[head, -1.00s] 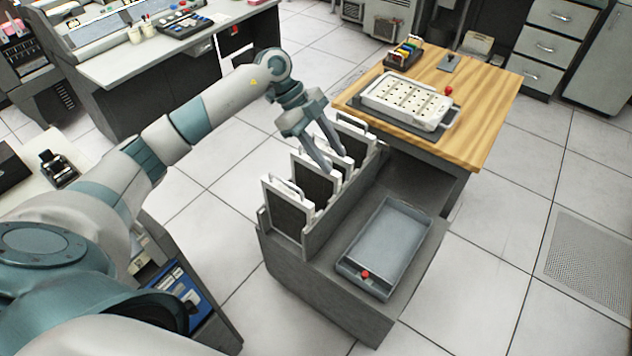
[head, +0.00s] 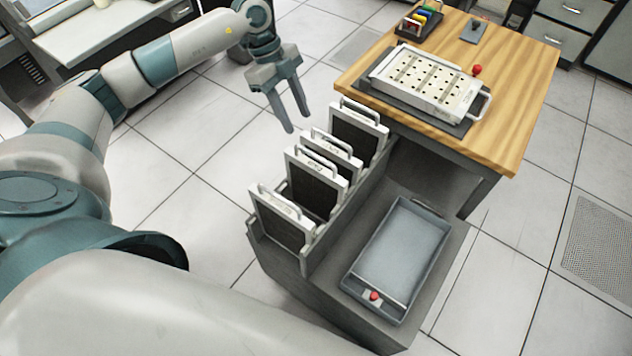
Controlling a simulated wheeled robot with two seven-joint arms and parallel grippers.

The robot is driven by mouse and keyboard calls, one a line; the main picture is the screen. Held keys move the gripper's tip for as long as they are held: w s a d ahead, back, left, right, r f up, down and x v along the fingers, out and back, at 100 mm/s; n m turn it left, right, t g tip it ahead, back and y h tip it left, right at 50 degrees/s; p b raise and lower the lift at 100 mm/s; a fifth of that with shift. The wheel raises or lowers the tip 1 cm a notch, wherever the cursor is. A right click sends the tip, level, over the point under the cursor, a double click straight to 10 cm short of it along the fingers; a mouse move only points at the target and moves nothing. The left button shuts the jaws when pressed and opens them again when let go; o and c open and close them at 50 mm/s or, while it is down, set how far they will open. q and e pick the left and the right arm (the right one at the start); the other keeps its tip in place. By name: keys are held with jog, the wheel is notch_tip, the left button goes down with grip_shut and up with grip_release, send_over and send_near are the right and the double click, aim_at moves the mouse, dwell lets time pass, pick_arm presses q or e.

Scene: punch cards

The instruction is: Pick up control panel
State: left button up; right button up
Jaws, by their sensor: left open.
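A light panel with rows of dark holes and a handle (head: 425,82) lies flat on a dark mat on the wooden table. Several white-framed dark panels with top handles stand upright in a grey rack; the nearest (head: 284,220) is at the front end and another (head: 357,131) at the far end. I cannot tell which of these is the control panel. My left gripper (head: 298,122) is open and empty, fingers pointing down, left of the far rack panel and apart from it. My right gripper is out of view.
A shallow grey tray (head: 357,287) with a red knob sits right of the rack. The wooden table (head: 510,120) bears a red ball-shaped knob (head: 477,69) and a holder with coloured items (head: 420,20). Tiled floor left of the rack is clear.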

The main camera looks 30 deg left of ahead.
pick_arm(q)
jog(key=shift+s+d+r, duration=0.1)
jog(key=shift+s, duration=0.05)
jog(key=p, duration=0.4)
send_over(320, 168)
jog(key=a, duration=0.3)
notch_tip(320, 168, down, 10)
jog(key=shift+f, duration=0.15)
jog(key=shift+d+f, duration=0.1)
jog(key=shift+f, duration=0.4)
jog(key=shift+d+f+p, duration=0.3)
jog(key=shift+d+p, duration=0.1)
jog(key=shift+p, duration=0.1)
jog(key=p+x, duration=0.1)
jog(key=x, duration=0.2)
jog(key=shift+d, duration=0.2)
jog(key=shift+d+f+p, duration=0.15)
jog(key=shift+f+p, duration=0.15)
jog(key=shift+f, duration=0.25)
